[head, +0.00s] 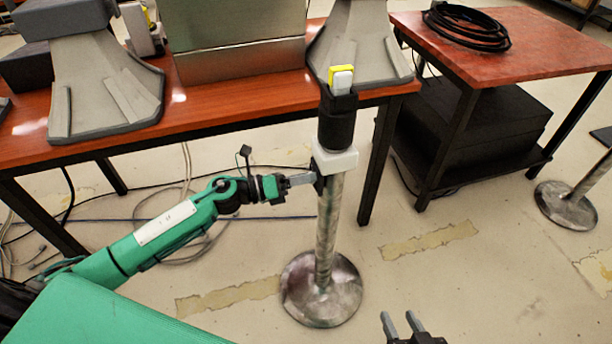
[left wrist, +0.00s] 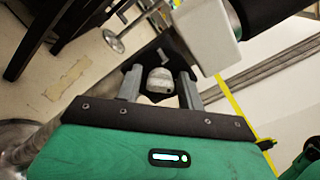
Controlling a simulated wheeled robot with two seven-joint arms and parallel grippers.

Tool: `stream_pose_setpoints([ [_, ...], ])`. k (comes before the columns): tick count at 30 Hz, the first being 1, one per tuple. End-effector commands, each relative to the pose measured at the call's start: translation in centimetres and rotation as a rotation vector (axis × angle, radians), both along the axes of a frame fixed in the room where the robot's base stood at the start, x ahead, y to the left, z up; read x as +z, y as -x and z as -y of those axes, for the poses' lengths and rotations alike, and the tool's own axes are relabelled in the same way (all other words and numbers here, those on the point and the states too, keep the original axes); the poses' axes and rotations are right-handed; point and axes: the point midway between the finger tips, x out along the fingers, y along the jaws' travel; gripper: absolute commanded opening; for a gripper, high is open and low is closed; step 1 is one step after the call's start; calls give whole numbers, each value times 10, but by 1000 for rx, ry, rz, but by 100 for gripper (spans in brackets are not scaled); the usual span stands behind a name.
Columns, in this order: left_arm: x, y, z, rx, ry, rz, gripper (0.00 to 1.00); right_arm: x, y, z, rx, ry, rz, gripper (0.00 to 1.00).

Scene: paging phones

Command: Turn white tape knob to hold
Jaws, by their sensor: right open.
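A metal post on a round base (head: 320,290) stands in front of the table. It carries a white block (head: 335,160), which also shows in the left wrist view (left wrist: 205,35). Above the block are a black sleeve (head: 337,122) and a yellow-and-white piece (head: 341,77). My left gripper (head: 308,180) is at the post's left side, just below the white block. In the left wrist view a small whitish knob (left wrist: 160,82) on a dark mount lies between its spread fingers, with gaps on both sides. The knob's marking is unreadable. My right gripper (head: 403,323) is open and empty, low in the head view.
A red-brown table (head: 230,108) with grey stands (head: 105,90) and a metal box (head: 240,60) is behind the post. Cables (head: 185,215) lie on the floor at left. A side table (head: 540,50) holds a black cable coil (head: 466,28).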

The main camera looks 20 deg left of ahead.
Motion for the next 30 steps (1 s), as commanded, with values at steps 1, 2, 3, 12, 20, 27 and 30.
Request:
stream_pose_setpoints([
  [1,0,0,0,1,1,0,49,0,0,0,0,0,-1,40],
  [2,0,0,0,1,1,0,49,0,0,0,0,0,-1,40],
  [3,1,0,0,1,1,0,49,-1,0,0,0,0,-1,40],
  [12,1,1,-3,3,2,0,49,-1,0,0,0,1,-2,40],
  [20,-1,21,-32,4,2,-4,49,1,-1,-2,-1,-13,20,40],
  [27,-1,44,-66,4,1,-3,49,2,-1,-5,1,-28,43,40],
  [30,0,53,-79,2,2,-4,49,3,-2,-6,-1,-32,52,40],
])
